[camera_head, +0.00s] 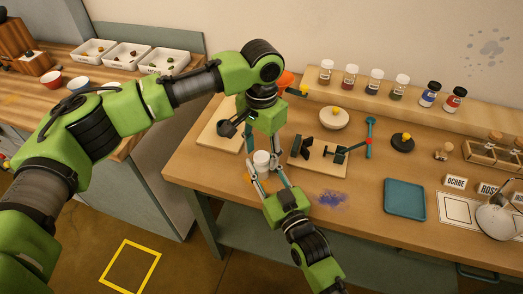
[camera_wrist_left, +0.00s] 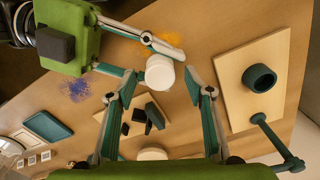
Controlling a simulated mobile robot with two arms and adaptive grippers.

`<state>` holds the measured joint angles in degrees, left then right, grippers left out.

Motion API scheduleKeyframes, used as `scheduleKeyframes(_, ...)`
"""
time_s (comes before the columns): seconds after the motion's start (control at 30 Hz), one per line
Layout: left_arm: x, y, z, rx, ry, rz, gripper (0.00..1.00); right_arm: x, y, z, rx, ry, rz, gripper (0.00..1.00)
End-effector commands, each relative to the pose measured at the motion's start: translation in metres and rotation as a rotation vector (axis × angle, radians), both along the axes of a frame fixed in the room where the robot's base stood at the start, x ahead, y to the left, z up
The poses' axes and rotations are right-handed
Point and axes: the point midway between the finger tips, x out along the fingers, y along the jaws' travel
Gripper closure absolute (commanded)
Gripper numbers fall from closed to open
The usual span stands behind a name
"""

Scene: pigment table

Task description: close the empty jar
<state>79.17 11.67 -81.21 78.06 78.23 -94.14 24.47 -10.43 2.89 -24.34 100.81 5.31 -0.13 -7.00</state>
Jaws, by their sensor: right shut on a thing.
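A small white cylindrical jar (camera_head: 262,163) shows near the front left of the table, and also in the left wrist view (camera_wrist_left: 160,75). My right gripper (camera_head: 264,177) reaches in from the front and is shut on the white jar, with a finger on each side. My left gripper (camera_wrist_left: 162,88) points down from above. Its fingers are spread wide to either side of the jar, with a visible gap, and it is open and empty. I cannot tell whether the white top is a lid or the jar's own body.
A board with black blocks (camera_head: 338,167) lies right of the jar; another board (camera_wrist_left: 238,105) bears a dark teal mortar (camera_wrist_left: 259,78). A teal tray (camera_head: 405,199) lies further right. Several pigment jars stand on the back shelf (camera_head: 350,97). A blue powder stain (camera_head: 331,198) marks the table.

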Motion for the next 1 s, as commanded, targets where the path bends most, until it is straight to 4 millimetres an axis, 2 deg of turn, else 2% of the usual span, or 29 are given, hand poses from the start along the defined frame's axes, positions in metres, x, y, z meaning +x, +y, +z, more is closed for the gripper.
scheduleKeyframes(0.27, 0.000, 0.000, 0.001, 0.000, 0.000, 0.000, 0.53, 0.000, 0.000, 0.000, 0.000, 0.000, 0.000, 1.00)
scheduleKeyframes(0.37, 0.000, -0.001, 0.007, -0.001, -0.002, 0.000, 0.53, 0.000, 0.000, 0.000, 0.000, 0.000, 0.000, 1.00)
scheduleKeyframes(0.47, 0.001, -0.001, 0.022, -0.002, -0.002, -0.001, 0.53, 0.000, 0.000, 0.000, 0.000, 0.000, 0.000, 1.00)
scheduleKeyframes(0.8, 0.001, 0.000, 0.092, -0.001, -0.002, -0.001, 0.53, 0.000, 0.000, 0.000, 0.000, 0.000, 0.000, 1.00)
scheduleKeyframes(1.0, 0.000, 0.000, 0.115, -0.001, 0.000, 0.000, 0.53, 0.000, 0.000, 0.000, 0.000, 0.000, 0.000, 1.00)
